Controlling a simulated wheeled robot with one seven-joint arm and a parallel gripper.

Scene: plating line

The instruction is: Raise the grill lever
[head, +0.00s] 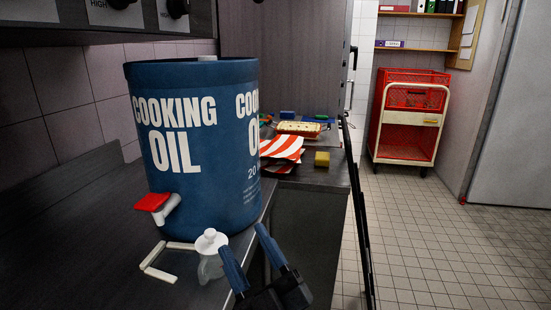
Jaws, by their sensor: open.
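My gripper (245,243) is at the bottom centre of the head view, with its two blue-tipped fingers apart and nothing between them. It is just right of a small clear bottle with a white top (210,240); I cannot tell whether they touch. A dark metal unit with control knobs (175,8) runs along the top left, mostly cut off by the picture's edge. I cannot make out a grill lever for certain. A long thin dark bar (358,200) stands right of the counter, and I cannot tell what it belongs to.
A big blue cooking oil drum (195,200) with a red-handled tap stands on the dark counter (60,240). Pale sticks (158,275) lie in front. A striped cloth (285,148) and yellow sponge (322,159) lie farther back. A red trolley (405,150) stands beyond clear tiled floor (450,240).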

